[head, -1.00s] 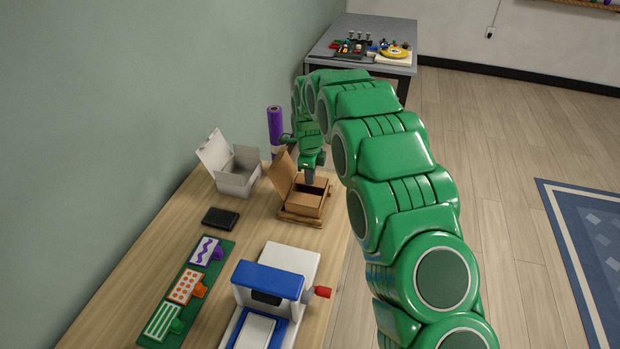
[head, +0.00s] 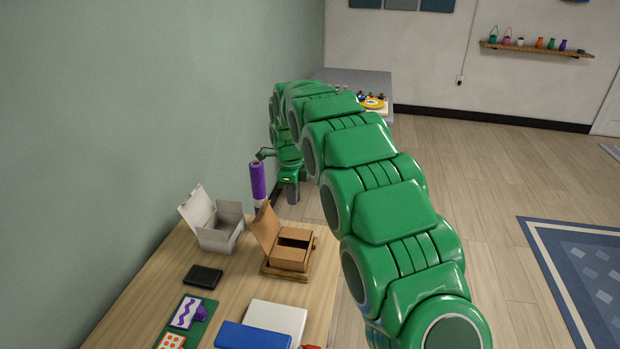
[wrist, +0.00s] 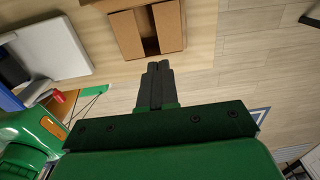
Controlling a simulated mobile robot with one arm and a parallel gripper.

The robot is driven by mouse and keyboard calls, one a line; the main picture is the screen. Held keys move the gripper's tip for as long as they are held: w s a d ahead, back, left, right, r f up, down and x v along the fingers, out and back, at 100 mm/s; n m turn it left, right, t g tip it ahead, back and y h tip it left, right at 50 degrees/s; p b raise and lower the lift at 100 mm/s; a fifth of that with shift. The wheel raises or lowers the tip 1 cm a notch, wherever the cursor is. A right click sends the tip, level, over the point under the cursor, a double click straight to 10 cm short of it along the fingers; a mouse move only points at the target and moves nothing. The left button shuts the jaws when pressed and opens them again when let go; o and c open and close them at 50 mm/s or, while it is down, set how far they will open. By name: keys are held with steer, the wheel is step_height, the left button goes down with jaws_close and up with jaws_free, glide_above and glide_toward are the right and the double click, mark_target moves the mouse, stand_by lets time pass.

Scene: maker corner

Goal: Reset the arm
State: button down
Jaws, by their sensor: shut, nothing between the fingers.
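My green arm stretches from the lower right of the head view toward the back of the wooden table. My gripper (head: 292,196) is past the far end of the table, beyond the brown cardboard box and right of the purple roll. In the wrist view the dark fingers of my gripper (wrist: 158,66) are together with nothing between them. The open brown box (head: 290,252) sits on a wooden base on the table, and its dark opening shows just beyond the fingertips in the wrist view (wrist: 128,36).
A white open box (head: 221,234), a black flat case (head: 202,277), a purple roll (head: 258,180) and a blue-and-white device (head: 253,336) stand on the table (head: 160,290). A grey table (head: 370,80) with small items stands behind.

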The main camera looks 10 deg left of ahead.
steer(key=s+d+r+n, duration=0.4)
steer(key=s+d+r, duration=0.2)
steer(key=s+d, duration=0.45)
steer(key=s+d+r+n, duration=0.4)
steer(key=s+d+r, duration=0.25)
steer(key=d, duration=0.75)
steer(key=s+d+f+n, duration=0.1)
steer(key=s+d+n, duration=0.2)
steer(key=s, duration=0.7)
steer(key=s+d+f+n+g, duration=0.1)
steer(key=s+d+n, duration=0.2)
steer(key=s, duration=0.7)
steer(key=s+d+f+n+g, duration=0.1)
steer(key=s+d+n, duration=0.2)
steer(key=s, duration=0.8)
steer(key=d, duration=0.2)
steer(key=shift+d+n, duration=0.4)
steer(key=shift+f, duration=0.1)
